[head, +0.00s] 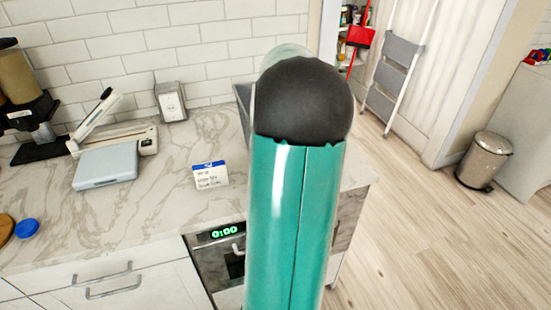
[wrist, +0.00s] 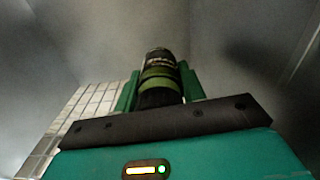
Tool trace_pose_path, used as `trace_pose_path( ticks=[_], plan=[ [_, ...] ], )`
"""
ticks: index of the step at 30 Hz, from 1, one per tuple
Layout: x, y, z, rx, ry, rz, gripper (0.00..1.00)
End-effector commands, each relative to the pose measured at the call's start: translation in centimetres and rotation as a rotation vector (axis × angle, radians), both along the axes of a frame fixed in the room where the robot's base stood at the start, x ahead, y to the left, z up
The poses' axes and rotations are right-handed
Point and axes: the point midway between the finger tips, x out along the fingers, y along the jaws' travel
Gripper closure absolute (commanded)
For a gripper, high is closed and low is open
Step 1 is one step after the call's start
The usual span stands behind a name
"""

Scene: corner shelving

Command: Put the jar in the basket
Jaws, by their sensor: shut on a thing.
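The jar (wrist: 159,72) is dark with a green band and sits between the two green fingers of my gripper (wrist: 159,88) in the wrist view. The fingers are shut on it. Smooth grey walls (wrist: 220,45) surround the jar and gripper on several sides; they look like the inside of a container, perhaps the basket. In the head view, a grey container edge (head: 241,97) shows at the back right of the counter, mostly hidden behind my teal arm. The gripper and jar are hidden there. I cannot tell whether the jar touches the container's floor.
The marble counter (head: 140,220) holds a grey scale (head: 106,165), a white slicer-like device (head: 120,142), a napkin holder (head: 171,101) and a small label card (head: 210,175). A tiled wall stands behind. Open floor, a ladder (head: 397,75) and a trash can (head: 484,160) are at the right.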

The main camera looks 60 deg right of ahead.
Motion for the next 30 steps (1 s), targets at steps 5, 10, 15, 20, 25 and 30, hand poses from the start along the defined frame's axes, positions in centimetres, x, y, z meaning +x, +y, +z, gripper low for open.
trace_pose_path(
  ticks=[5, 10, 15, 20, 25, 30],
  plan=[
    [0.1, 0.0, -1.5, 0.001, 0.001, -0.001, 0.89],
    [0.2, 0.0, -4.2, 0.002, 0.001, 0.001, 0.89],
    [0.3, 0.0, -5.1, -0.001, -0.001, 0.001, 0.89],
    [0.3, 0.0, -5.0, -0.001, -0.001, 0.001, 0.89],
    [0.3, -0.1, -5.3, -0.001, -0.001, 0.0, 0.5],
    [0.3, -0.1, -5.3, -0.001, -0.001, 0.0, 0.38]
  ],
)
